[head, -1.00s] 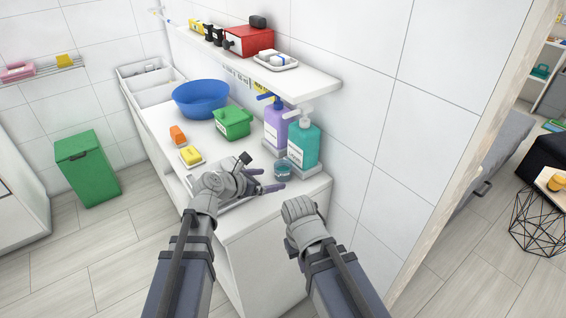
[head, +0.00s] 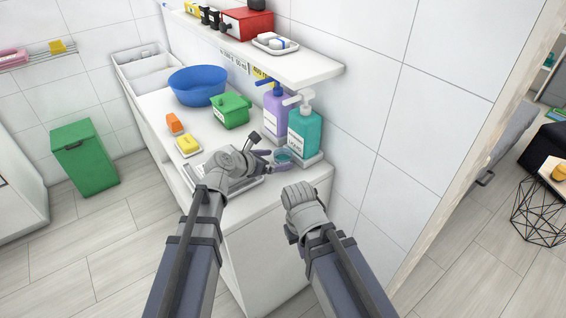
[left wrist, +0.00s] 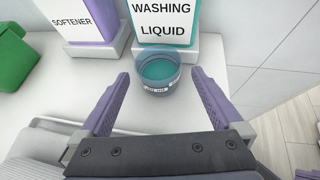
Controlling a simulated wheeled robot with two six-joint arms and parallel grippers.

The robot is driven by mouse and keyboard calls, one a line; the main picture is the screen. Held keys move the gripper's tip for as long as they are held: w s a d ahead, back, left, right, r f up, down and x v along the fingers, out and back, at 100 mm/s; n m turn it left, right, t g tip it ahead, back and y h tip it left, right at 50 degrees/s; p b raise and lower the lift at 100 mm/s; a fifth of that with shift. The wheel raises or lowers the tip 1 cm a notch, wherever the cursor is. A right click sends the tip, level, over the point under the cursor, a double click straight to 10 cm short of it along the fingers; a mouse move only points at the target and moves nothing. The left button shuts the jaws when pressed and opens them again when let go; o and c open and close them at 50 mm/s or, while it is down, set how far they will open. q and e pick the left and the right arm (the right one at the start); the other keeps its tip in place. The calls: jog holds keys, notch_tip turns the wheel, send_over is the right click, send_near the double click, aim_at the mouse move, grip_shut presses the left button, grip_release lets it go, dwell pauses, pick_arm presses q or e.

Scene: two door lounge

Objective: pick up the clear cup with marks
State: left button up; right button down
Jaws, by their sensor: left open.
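The clear cup with marks (head: 284,155) stands upright on the white counter (head: 297,181), in front of the washing liquid bottle. In the left wrist view, the cup (left wrist: 159,75) looks bluish, with teal inside and a small pale marked band low on its front. My left gripper (head: 273,161) is open, and in the left wrist view its two purple fingers (left wrist: 159,76) lie either side of the cup, with gaps on both sides. Whether the fingers are level with the cup is hard to tell. My right arm is folded in front of the counter, and its jaws are hidden.
The teal washing liquid bottle (head: 305,133) and purple softener bottle (head: 274,112) stand on bases close behind the cup. A shelf (head: 300,70) overhangs them. A green tub (head: 230,111), yellow sponge (head: 188,144) and blue basin (head: 198,86) stand farther left.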

aim_at(288, 156)
pick_arm(q)
jog(key=b+x, duration=0.1)
jog(key=x, duration=0.3)
jog(key=shift+w, duration=0.2)
jog(key=shift+r, duration=0.1)
jog(key=shift+s, duration=0.1)
jog(key=c, duration=1.3)
jog(key=shift+o, duration=0.2)
jog(key=shift+r, duration=0.15)
jog(key=shift+s+a+r+p, duration=0.1)
jog(key=shift+a+r+p, duration=0.05)
jog(key=shift+r+p, duration=0.35)
notch_tip(288, 156, up, 11)
jog(key=p, duration=1.1)
jog(key=s+a, duration=1.1)
jog(key=a, duration=0.5)
jog(key=shift+s+f+b, duration=0.25)
jog(key=shift+f+b, duration=0.15)
